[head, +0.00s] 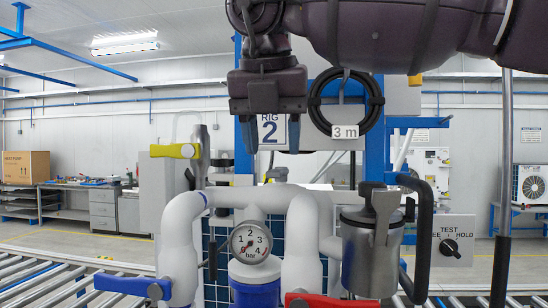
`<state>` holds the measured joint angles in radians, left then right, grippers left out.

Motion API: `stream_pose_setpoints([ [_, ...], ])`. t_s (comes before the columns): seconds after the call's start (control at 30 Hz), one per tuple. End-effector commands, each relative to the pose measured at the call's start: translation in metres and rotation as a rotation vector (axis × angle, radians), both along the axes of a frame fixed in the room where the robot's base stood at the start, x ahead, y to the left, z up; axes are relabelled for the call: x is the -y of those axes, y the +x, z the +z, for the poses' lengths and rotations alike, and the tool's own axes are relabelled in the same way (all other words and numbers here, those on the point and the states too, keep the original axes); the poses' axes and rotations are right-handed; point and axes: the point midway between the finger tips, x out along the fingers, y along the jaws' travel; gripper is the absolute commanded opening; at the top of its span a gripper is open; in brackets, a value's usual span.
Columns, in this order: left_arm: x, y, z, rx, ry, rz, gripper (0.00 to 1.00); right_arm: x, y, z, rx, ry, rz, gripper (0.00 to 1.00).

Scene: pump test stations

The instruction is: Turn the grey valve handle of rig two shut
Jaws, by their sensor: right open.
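Rig two is marked by a "RIG 2" sign (271,131) on its blue frame. A small grey handle-like part (277,174) sits on top of the white pipework (262,196). I cannot tell for certain which of these is the grey valve handle. My right gripper (269,147) hangs from above, fingers down and apart, with nothing between them. It appears above the small grey part, apart from it, partly covering the sign. My left gripper is not in view.
A yellow handle (170,151) is at the left, a blue handle (132,286) at lower left and a red handle (328,301) at the bottom. A pressure gauge (251,243) faces me. A coiled black hose (344,102) hangs behind. A roller conveyor (60,284) runs left.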

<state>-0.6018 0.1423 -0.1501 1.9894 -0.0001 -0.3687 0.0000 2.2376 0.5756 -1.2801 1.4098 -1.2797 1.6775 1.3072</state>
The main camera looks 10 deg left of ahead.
Motion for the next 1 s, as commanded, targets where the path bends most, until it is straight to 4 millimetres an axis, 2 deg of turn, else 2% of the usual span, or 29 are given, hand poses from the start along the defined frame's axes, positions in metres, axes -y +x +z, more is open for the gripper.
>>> stream_pose_setpoints([
  [0.2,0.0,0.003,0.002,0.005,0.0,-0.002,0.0,0.0,-0.016,0.038,0.002,0.002,-0.001,0.5],
  [0.4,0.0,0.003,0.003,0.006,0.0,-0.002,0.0,0.001,-0.025,0.061,0.001,0.001,-0.001,0.5],
  [0.6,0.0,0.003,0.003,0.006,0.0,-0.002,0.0,0.001,-0.028,0.068,0.0,0.001,-0.001,0.5],
  [1.0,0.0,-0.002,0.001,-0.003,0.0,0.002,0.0,0.001,-0.028,0.068,0.0,0.001,-0.001,0.5],
])
